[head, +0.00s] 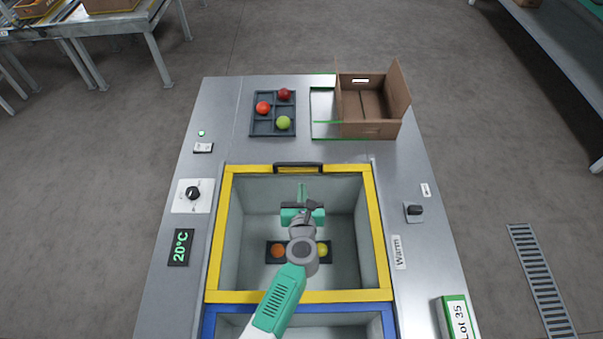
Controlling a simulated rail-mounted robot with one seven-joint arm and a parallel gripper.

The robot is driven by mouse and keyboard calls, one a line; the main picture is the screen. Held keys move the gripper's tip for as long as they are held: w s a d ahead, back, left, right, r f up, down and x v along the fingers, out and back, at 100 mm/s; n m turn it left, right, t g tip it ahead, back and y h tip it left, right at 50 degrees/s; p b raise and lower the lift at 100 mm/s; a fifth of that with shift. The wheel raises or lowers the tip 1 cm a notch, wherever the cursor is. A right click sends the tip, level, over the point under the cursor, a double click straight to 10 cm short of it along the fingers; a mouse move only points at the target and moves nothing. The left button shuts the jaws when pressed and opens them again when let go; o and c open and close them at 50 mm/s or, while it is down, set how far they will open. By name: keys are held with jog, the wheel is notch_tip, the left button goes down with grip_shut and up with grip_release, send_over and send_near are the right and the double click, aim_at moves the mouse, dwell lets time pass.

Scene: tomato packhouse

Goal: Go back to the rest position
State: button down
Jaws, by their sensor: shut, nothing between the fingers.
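My gripper (303,207) is shut and empty, above the yellow-rimmed bin, with my arm reaching in from the bottom of the head view. The yellow-rimmed bin (217,232) is open. Inside it a dark tray (270,260) holds an orange tomato (277,250) and a yellow tomato (321,250). My wrist hides the middle of this tray. No rest position is marked in the view.
Behind the bin, a dark divided tray (274,129) holds two red tomatoes and a green one. An open cardboard box (369,129) stands to its right. A blue-rimmed bin (209,318) is in front. Knobs (193,193) (414,210) flank the yellow-rimmed bin.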

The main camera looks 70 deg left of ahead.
jog(key=p+v, duration=0.1)
jog(key=v, duration=0.2)
jog(key=p+v, duration=0.1)
jog(key=v, duration=0.3)
jog(key=shift+a+r, duration=0.1)
jog(key=shift+r, duration=0.1)
